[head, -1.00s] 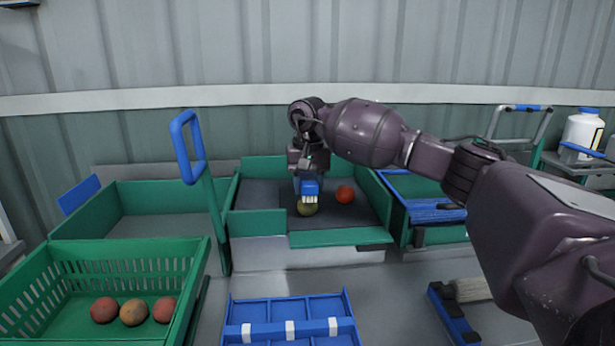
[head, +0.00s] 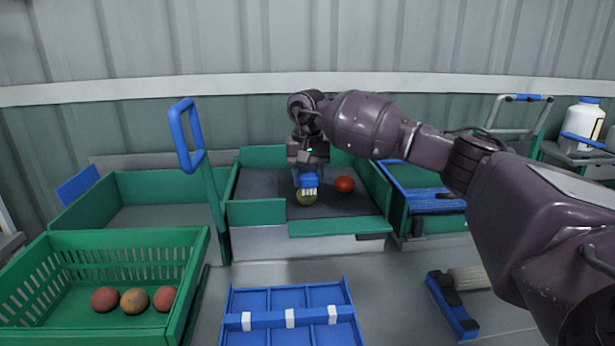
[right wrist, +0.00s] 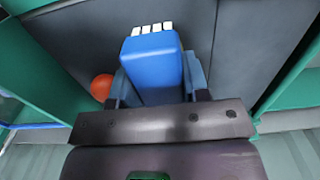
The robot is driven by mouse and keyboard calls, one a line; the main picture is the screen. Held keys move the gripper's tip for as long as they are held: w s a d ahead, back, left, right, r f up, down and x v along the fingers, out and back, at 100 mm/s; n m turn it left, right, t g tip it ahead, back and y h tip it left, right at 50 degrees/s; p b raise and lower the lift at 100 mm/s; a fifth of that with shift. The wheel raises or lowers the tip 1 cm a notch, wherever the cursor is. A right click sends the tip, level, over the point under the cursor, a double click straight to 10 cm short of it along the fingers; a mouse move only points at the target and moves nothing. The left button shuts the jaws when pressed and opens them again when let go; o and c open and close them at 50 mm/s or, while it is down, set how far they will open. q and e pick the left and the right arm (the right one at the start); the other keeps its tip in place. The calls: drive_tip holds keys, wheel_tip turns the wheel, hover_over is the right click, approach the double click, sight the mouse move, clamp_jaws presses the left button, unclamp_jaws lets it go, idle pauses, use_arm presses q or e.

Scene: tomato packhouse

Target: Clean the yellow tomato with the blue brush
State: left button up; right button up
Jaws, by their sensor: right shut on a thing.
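My right gripper (head: 308,175) is shut on the blue brush (head: 309,184), whose white bristles point down. In the right wrist view the brush (right wrist: 153,66) sits between the fingers, bristles at its far end. The yellow tomato (head: 305,199) lies on the dark floor of the green-walled tray (head: 258,212), right at the bristles. The brush partly covers it, and I cannot tell whether they touch. The tomato is hidden in the right wrist view. My left gripper is not in view.
A red tomato (head: 345,184) lies just right of the yellow one, and it also shows in the right wrist view (right wrist: 102,87). A green crate (head: 100,240) with several tomatoes stands at the front left. A blue divided tray (head: 290,302) lies in front.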

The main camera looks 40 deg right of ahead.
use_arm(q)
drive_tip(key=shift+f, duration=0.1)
use_arm(e)
drive_tip(key=shift+f, duration=0.2)
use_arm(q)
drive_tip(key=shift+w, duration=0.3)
use_arm(e)
drive_tip(key=shift+f, duration=0.1)
drive_tip(key=shift+w, duration=0.1)
drive_tip(key=shift+w+d+b, duration=0.2)
drive_tip(key=shift+w+b, duration=0.1)
drive_tip(key=shift+b, duration=0.1)
drive_tip(key=shift+w+d+b, duration=0.25)
drive_tip(key=shift+w+b, duration=0.05)
drive_tip(key=shift+w, duration=0.05)
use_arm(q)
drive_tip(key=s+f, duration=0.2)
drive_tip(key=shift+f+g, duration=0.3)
use_arm(e)
drive_tip(key=shift+w+d, duration=0.1)
drive_tip(key=shift+w, duration=0.1)
